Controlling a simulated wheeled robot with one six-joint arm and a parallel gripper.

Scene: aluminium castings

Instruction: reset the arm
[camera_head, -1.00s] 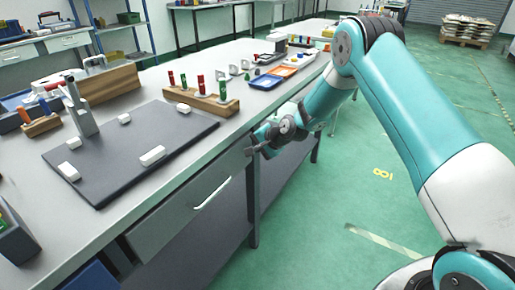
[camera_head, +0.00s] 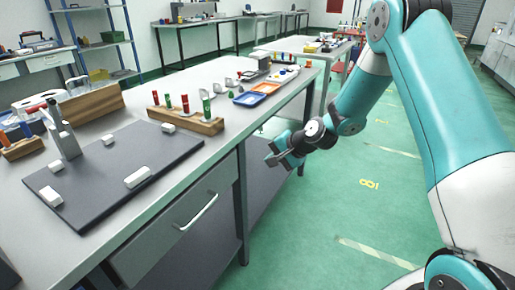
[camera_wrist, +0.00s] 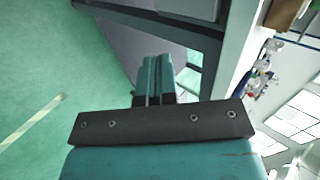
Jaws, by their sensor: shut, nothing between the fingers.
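My arm reaches in from the right in the head view, with my gripper (camera_head: 275,156) beside the workbench (camera_head: 218,142), off its right long edge and a little below the top. The fingers are shut and hold nothing. In the wrist view, my gripper (camera_wrist: 158,72) shows its two teal fingers side by side, pointing toward the bench's underside. The bench edge runs along the right of that view. I cannot tell the exact gap between the fingertips and the bench.
A dark plate (camera_head: 100,165) with white blocks lies on the bench. A wooden rack (camera_head: 185,121) holds red and green pieces. An orange tray (camera_head: 264,88) and a blue tray (camera_head: 248,99) sit farther back. A drawer (camera_head: 180,225) is under the top. The green floor to the right is open.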

